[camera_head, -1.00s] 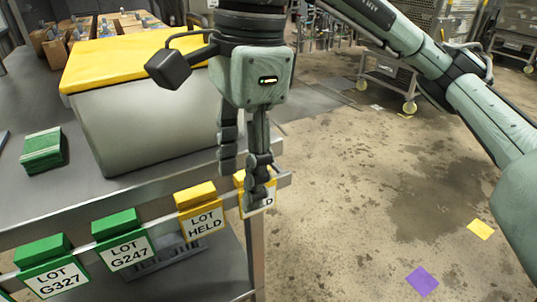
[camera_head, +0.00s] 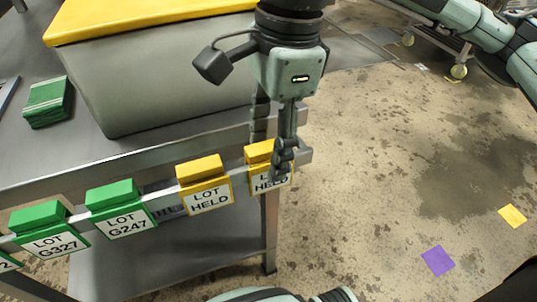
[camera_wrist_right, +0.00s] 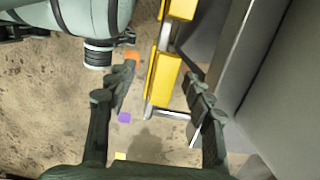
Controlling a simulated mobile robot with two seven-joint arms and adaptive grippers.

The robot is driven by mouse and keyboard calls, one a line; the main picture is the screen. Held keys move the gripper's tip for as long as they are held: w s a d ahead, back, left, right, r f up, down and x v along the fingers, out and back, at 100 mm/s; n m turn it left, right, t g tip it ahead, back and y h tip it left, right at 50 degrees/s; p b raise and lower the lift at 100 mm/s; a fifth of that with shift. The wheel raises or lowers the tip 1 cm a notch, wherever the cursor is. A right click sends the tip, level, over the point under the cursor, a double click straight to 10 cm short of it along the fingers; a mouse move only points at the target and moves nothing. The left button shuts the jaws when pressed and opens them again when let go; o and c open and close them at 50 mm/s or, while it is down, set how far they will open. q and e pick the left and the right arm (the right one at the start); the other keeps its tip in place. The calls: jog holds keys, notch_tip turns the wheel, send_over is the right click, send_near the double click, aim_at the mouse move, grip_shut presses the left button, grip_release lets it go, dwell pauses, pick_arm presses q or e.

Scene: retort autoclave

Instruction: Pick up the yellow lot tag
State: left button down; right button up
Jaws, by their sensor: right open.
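Two yellow lot tags marked LOT HELD hang on the rail at the table's front edge: the left one (camera_head: 204,184) and the right one (camera_head: 261,152) at the rail's end. My right gripper (camera_head: 276,150) points down at the right tag, and one finger covers part of its label. In the right wrist view, the open fingers (camera_wrist_right: 160,78) stand on either side of a yellow tag (camera_wrist_right: 164,82), with visible gaps. Whether a finger touches it cannot be told.
Green tags, G247 (camera_head: 120,209) and G327 (camera_head: 46,229), hang further left on the rail (camera_head: 165,198). A grey bin with a yellow lid (camera_head: 150,18) and a green block (camera_head: 46,101) stand on the table. Open floor with purple (camera_head: 438,260) and yellow (camera_head: 512,216) patches lies right.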

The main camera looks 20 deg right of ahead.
jog(key=shift+f, duration=0.7)
jog(key=c, duration=1)
jog(key=shift+c, duration=0.2)
jog(key=shift+r, duration=0.15)
